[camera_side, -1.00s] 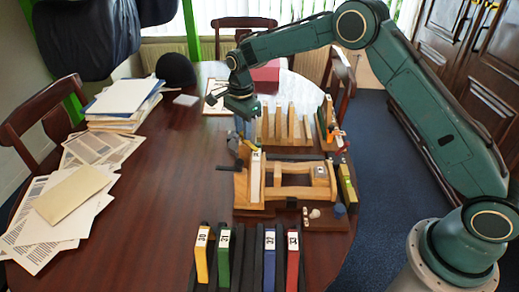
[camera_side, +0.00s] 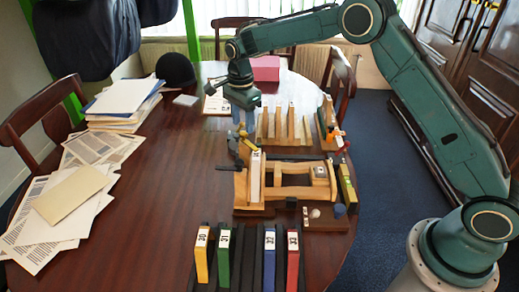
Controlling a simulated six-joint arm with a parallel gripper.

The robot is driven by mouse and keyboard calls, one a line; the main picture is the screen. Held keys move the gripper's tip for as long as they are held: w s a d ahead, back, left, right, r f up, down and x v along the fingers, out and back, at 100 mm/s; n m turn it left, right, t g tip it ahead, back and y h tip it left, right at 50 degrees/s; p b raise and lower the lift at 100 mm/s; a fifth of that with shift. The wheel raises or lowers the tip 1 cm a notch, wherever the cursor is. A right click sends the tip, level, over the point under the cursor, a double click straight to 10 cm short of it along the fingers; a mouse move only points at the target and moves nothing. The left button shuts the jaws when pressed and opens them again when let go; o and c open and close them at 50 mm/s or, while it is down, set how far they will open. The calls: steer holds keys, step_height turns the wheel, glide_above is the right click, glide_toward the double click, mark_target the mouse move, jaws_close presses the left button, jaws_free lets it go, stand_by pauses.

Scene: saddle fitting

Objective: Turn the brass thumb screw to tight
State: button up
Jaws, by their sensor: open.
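My gripper (camera_side: 243,122) hangs pointing down just behind the left end of a wooden fixture (camera_side: 282,192), with its jaws open and small in the view. The fixture has a pale block with a numbered label (camera_side: 255,178) standing upright at its left side, and a dark handle (camera_side: 228,168) sticking out to the left. The brass thumb screw cannot be made out for certain; a small yellowish part shows at the top of the fixture's left end, below the gripper. No contact between the jaws and the fixture can be told.
A wooden rack with several upright slats (camera_side: 291,125) stands behind the fixture. In front are numbered coloured blocks between black dividers, including a yellow one (camera_side: 202,256). Papers (camera_side: 68,195) lie on the left. The table (camera_side: 150,215) is clear between them.

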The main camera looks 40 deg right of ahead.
mark_target(245, 134)
step_height(245, 134, up, 11)
stand_by(0.4)
steer(key=shift+r, duration=0.1)
steer(key=s+d+r+n+t, duration=0.1)
steer(key=s+d+r+n, duration=0.1)
steer(key=s+r+n, duration=0.6)
steer(key=s+d+r+n+t, duration=0.15)
steer(key=s+r, duration=0.25)
steer(key=s, duration=0.7)
steer(key=s+f+n+t, duration=0.1)
steer(key=s+f+n, duration=0.2)
steer(key=s, duration=0.7)
steer(key=s+d+f+n+t, duration=0.1)
steer(key=s+n, duration=0.4)
steer(key=s, duration=0.5)
step_height(245, 134, down, 2)
steer(key=shift+s+d+n+t, duration=0.25)
steer(key=shift+s+n+t, duration=0.1)
steer(key=shift+t, duration=0.2)
